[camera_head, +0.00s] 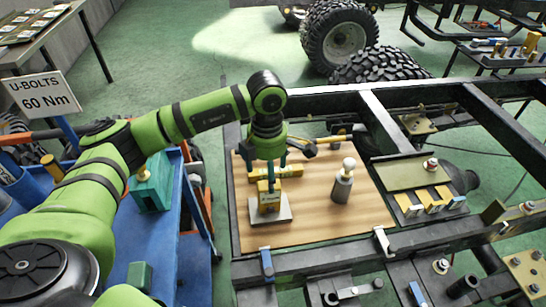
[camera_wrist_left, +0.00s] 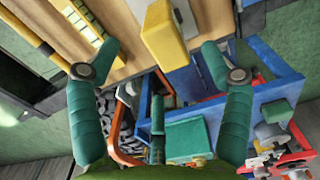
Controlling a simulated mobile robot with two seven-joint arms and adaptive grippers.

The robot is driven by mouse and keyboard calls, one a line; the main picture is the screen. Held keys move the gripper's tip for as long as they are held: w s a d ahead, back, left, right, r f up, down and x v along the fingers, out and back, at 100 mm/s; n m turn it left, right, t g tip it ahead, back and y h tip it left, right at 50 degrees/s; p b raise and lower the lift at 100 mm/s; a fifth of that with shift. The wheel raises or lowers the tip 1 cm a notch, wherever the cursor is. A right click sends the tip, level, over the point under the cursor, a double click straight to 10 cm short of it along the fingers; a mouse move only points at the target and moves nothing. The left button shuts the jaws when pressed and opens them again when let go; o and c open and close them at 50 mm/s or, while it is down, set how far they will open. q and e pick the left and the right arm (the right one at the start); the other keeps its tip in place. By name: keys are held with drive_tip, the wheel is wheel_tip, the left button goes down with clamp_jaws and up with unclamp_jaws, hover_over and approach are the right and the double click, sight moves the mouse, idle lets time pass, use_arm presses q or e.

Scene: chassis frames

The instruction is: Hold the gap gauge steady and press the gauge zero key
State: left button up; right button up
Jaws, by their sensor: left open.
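A yellow block-shaped device (camera_head: 269,200), which looks like the gap gauge, stands upright on a light grey plate (camera_head: 283,213) on the wooden board. My left gripper (camera_head: 269,173) points down from above at its top. In the left wrist view the yellow device (camera_wrist_left: 165,35) shows between the spread green fingertips of my left gripper (camera_wrist_left: 158,62), with space on both sides. The gripper is open and holds nothing. I cannot make out a zero key. My right gripper is not in view.
The wooden board (camera_head: 330,225) lies across the black chassis frame. A grey cylinder with a pale knob (camera_head: 343,183) stands right of the device. A yellow tool (camera_head: 290,171) lies behind it. Small yellow blocks (camera_head: 432,205) sit farther right. A blue cart (camera_head: 190,262) stands at left.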

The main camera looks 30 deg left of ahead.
sight(269, 197)
use_arm(q)
wheel_tip(269, 197, down, 4)
drive_tip(key=shift+s+r+p, duration=0.1)
drive_tip(key=shift+s+p, duration=0.05)
drive_tip(key=shift+p, duration=0.25)
drive_tip(key=shift+f, duration=0.8)
drive_tip(key=c, duration=1.4)
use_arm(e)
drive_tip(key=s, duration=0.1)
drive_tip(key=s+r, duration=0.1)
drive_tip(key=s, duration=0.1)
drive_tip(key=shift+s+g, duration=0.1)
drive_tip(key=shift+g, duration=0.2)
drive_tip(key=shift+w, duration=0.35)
